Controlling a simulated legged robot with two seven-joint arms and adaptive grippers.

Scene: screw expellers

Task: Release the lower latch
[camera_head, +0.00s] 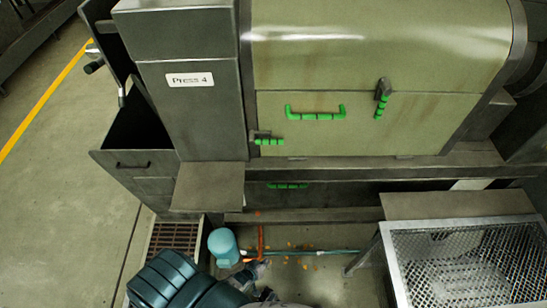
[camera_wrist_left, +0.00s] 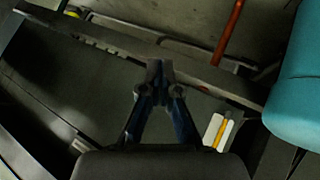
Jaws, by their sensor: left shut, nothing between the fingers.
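The press front has a pale green panel (camera_head: 370,140) under a curved cover. The lower latch (camera_head: 268,142) sits at the panel's lower left edge, with its green grip lying horizontal. A second latch (camera_head: 382,98) at the upper right has its green grip pointing down. A green handle (camera_head: 316,112) is between them. My left gripper (camera_head: 262,268) is low in front of the press, well below the lower latch and apart from it. In the left wrist view its fingers (camera_wrist_left: 160,72) are together and empty. My right gripper is not in view.
A teal rounded body (camera_head: 222,245) stands beside my left gripper, near an orange pipe (camera_head: 261,238). A mesh-topped bin (camera_head: 465,265) is at the right. A ledge (camera_head: 208,187) juts out below the "Press 4" cabinet (camera_head: 190,105). Another green handle (camera_head: 287,185) is low under the panel.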

